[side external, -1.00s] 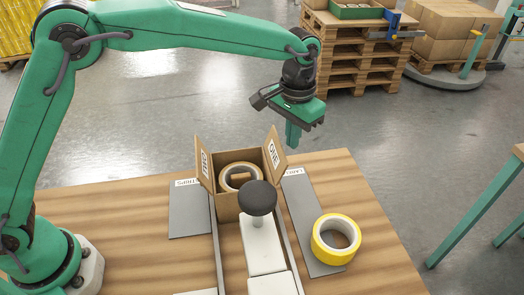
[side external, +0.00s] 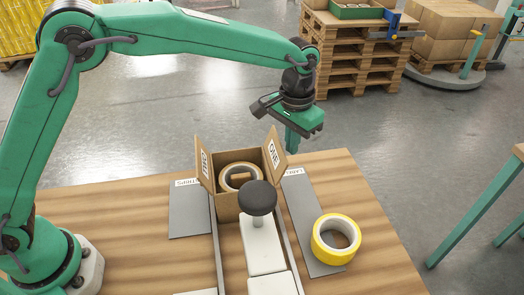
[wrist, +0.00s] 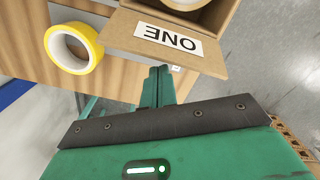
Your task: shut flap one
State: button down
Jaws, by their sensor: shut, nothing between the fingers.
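The cardboard box (side external: 229,208) stands on the table with a tape roll (side external: 240,177) inside. Flap one (side external: 273,153), labelled ONE, stands open and tilted outward on the box's right side. It also shows in the wrist view (wrist: 120,38), with its label upside down. The opposite flap (side external: 205,167) is also up; its label is hard to read. My gripper (side external: 292,147) is shut and empty, just beyond the outer side of flap one. In the wrist view my fingertips (wrist: 158,72) appear at the flap's edge; I cannot tell whether they touch.
A black-knobbed press or handle (side external: 257,198) stands in front of the box between two rails. A yellow tape roll (side external: 336,239) lies on the right grey strip (side external: 299,205). Another grey strip (side external: 188,209) lies left. The table's (side external: 375,205) far right is bare.

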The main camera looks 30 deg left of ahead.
jog(key=shift+f, duration=0.25)
jog(key=shift+a, duration=0.1)
dwell(0.3)
jog(key=s+a, duration=0.6)
jog(key=shift+s+a, duration=0.15)
jog(key=shift+s, duration=0.05)
dwell(1.5)
dwell(0.6)
jog(key=shift+r, duration=0.15)
notch_tip(320, 180, up, 7)
dwell(1.2)
